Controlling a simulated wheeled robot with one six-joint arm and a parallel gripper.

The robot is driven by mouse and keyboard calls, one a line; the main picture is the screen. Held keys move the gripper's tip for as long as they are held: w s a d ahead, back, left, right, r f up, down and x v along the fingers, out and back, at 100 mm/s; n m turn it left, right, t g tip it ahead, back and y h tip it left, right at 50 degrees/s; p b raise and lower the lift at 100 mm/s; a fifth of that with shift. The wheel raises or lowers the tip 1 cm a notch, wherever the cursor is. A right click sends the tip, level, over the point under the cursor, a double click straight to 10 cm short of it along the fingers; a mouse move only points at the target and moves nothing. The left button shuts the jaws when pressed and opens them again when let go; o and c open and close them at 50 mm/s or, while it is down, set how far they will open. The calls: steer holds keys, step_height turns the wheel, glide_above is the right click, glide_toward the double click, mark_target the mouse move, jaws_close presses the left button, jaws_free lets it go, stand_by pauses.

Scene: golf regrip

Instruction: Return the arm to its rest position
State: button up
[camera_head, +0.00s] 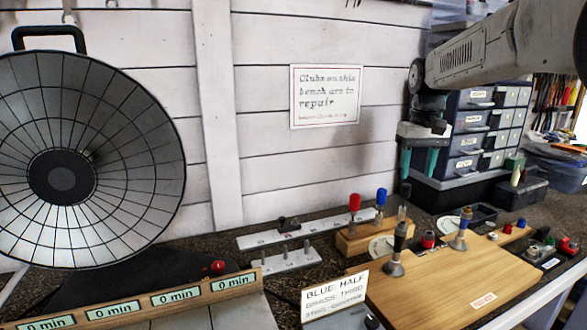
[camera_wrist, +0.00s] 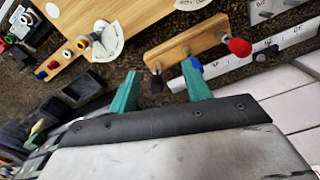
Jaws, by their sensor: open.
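My gripper (camera_head: 418,160) hangs from my arm at the upper right of the head view, above the back of the bench. Its two teal fingers point down and stand apart with nothing between them. In the wrist view my gripper (camera_wrist: 160,92) shows the same spread teal fingers over the dark bench top. Beyond the fingers there is a small wooden rack (camera_wrist: 185,47) with red and blue handled tools. The fingers do not appear to touch anything.
A wooden board (camera_head: 450,285) with upright pieces lies at the front right. Drawer cabinets (camera_head: 465,140) stand close behind my gripper. A round segmented dish (camera_head: 120,130) fills the left. A card (camera_head: 335,298) stands at the front. A paper sign (camera_head: 325,97) hangs on the wall.

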steer(key=s+a, duration=0.2)
steer(key=s, duration=0.9)
steer(key=s+a, duration=0.2)
steer(key=s, duration=0.9)
steer(key=s+f, duration=0.4)
steer(key=s, duration=0.4)
steer(key=s+a+f+t, duration=0.1)
steer(key=s+f, duration=0.2)
steer(key=s, duration=0.5)
steer(key=shift+a+f+m, duration=0.15)
steer(key=shift+f+m, duration=0.25)
